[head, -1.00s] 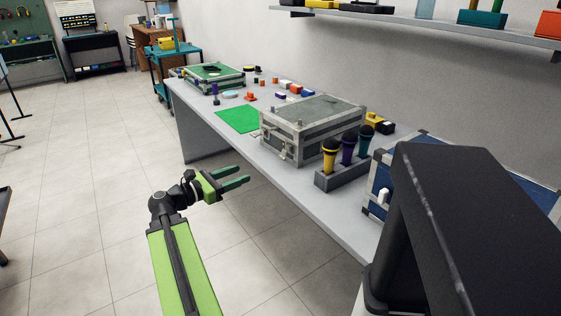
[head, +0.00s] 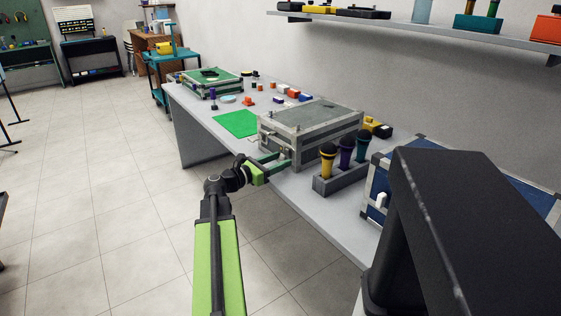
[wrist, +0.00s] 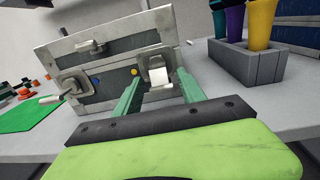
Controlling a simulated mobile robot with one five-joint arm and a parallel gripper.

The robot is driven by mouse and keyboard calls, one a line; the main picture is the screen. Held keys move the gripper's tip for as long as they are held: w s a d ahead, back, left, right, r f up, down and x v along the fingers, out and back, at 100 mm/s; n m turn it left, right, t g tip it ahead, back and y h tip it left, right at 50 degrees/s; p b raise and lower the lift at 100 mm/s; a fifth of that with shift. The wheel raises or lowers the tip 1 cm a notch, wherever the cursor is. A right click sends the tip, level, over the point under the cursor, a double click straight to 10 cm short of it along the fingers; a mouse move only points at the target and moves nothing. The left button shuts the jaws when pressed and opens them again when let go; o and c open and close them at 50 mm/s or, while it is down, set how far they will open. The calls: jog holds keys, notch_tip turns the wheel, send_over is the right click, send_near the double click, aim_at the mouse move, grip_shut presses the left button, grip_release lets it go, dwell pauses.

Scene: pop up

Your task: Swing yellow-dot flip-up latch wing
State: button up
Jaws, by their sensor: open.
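The grey metal case (head: 300,118) stands on the table; its front fills the upper middle of the wrist view (wrist: 110,50). The yellow dot (wrist: 134,71) is on the case front, beside the right-hand latch. That latch's pale wing (wrist: 160,77) appears between my two green fingers in the wrist view. My gripper (wrist: 158,86) is open, its fingers pointing at the case front, one to each side of the wing. I cannot tell whether they touch it. In the head view my gripper (head: 276,158) is at the case's front face.
A second latch (wrist: 72,86) sits left of a blue dot (wrist: 106,73). A grey holder (head: 340,181) with three microphones stands close to the right. A green mat (head: 236,123) lies left on the table. A blue case (head: 378,190) is further right.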

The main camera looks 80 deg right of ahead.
jog(key=shift+s+d, duration=0.4)
jog(key=shift+s, duration=0.05)
jog(key=shift+c, duration=0.2)
